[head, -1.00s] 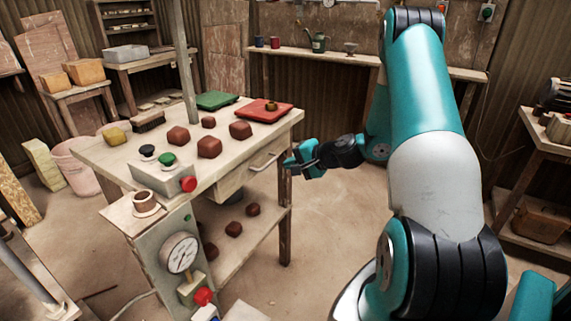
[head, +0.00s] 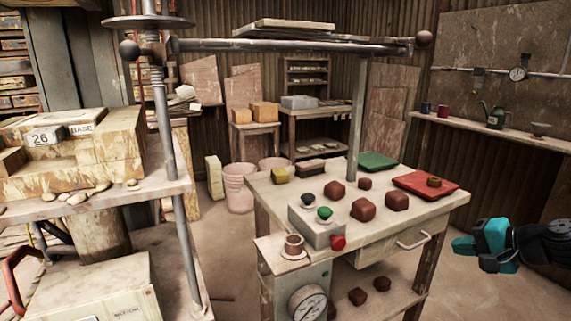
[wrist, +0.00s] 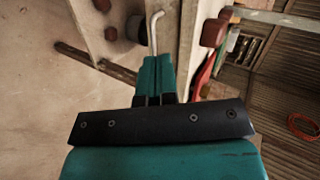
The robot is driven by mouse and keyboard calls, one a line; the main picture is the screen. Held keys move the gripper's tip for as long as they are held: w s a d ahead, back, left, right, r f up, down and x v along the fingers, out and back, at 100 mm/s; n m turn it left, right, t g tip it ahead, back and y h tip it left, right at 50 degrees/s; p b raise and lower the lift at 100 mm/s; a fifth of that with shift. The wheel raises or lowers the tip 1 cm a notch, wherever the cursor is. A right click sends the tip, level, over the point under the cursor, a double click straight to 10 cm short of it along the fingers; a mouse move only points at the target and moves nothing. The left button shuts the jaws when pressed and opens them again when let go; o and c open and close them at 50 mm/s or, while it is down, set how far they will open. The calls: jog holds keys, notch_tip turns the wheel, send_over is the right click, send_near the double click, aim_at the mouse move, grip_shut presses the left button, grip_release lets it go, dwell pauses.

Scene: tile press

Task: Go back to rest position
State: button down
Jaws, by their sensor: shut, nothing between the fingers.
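My gripper (head: 462,246) is at the right of the head view, to the right of the work table (head: 280,195) and apart from it. Its teal fingers are closed together with nothing between them. In the wrist view the shut fingers (wrist: 152,78) point towards the table side, near the drawer handle (wrist: 154,32). The drawer (head: 385,247) is closed, and its handle faces my gripper. Most of my arm is outside the head view.
The table carries brown clay lumps (head: 365,210), a red tray (head: 425,185), a green tray (head: 378,161) and a button box (head: 316,227). A press frame with a long bar (head: 290,45) stands at left. Open floor lies right of the table.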

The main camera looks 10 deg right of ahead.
jog(key=s+a+r+n+g+y+p, duration=0.1)
jog(key=s+a+r+n+g+p, duration=0.1)
jog(key=a+r+n, duration=0.45)
jog(key=s+a+r+n+g+p, duration=0.1)
jog(key=s+a+r+g+p, duration=0.15)
jog(key=a, duration=0.65)
jog(key=s+a+r+n+g+y+p, duration=0.1)
jog(key=a+r+n+g, duration=0.3)
jog(key=a, duration=0.4)
jog(key=s+a+r+n+g+h+p, duration=0.1)
jog(key=s+a+r+n+p, duration=0.1)
jog(key=s, duration=0.5)
jog(key=s+a+r+n+g+h+p, duration=0.1)
jog(key=s+a+r+n+h+p, duration=0.1)
jog(key=s+a+r+n, duration=0.3)
jog(key=shift+s+a+r, duration=0.35)
jog(key=shift+s+r, duration=0.4)
jog(key=shift+s, duration=0.45)
jog(key=shift+n, duration=0.25)
